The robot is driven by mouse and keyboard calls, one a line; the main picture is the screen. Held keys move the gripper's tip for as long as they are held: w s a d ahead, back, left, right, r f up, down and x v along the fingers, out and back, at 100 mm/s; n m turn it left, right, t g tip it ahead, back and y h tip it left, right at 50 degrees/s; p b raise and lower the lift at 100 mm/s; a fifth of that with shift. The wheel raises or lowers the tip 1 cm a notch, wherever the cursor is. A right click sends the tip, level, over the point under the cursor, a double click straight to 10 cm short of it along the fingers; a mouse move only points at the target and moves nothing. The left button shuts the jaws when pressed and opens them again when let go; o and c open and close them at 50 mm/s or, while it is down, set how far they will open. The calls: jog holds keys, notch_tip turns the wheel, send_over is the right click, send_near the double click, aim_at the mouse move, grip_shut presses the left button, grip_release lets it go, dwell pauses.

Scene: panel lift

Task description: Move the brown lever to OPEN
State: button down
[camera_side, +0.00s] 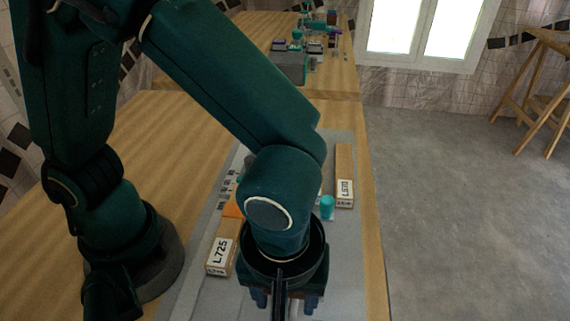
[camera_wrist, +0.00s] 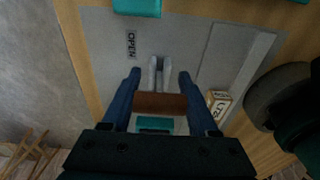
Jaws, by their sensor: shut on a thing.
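The brown lever (camera_wrist: 160,104) shows in the wrist view as a brown bar between my two blue fingers. My gripper (camera_wrist: 160,73) is shut on it, with one finger at each end of the bar. Two pale grey prongs show just beyond the bar, between the fingertips. The OPEN label (camera_wrist: 131,45) is on the grey panel (camera_wrist: 190,28), up and to the left of the lever. In the side view my gripper (camera_side: 286,298) is low at the bottom edge, and the lever is hidden there.
A box marked L725 (camera_side: 221,256) lies left of my gripper. A box marked L570 (camera_side: 344,191) and a teal cylinder (camera_side: 327,207) are farther back on the right. A teal block (camera_wrist: 137,7) is at the wrist view's top edge. More items stand on the far table.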

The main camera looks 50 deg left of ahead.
jog(key=shift+a+f, duration=0.1)
dwell(0.3)
jog(key=shift+c, duration=0.8)
grip_release()
jog(key=shift+s+d+r, duration=0.1)
jog(key=shift+d+r, duration=0.05)
jog(key=shift+r, duration=1.15)
jog(key=shift+s+d+r, duration=0.1)
jog(key=shift+r, duration=1.2)
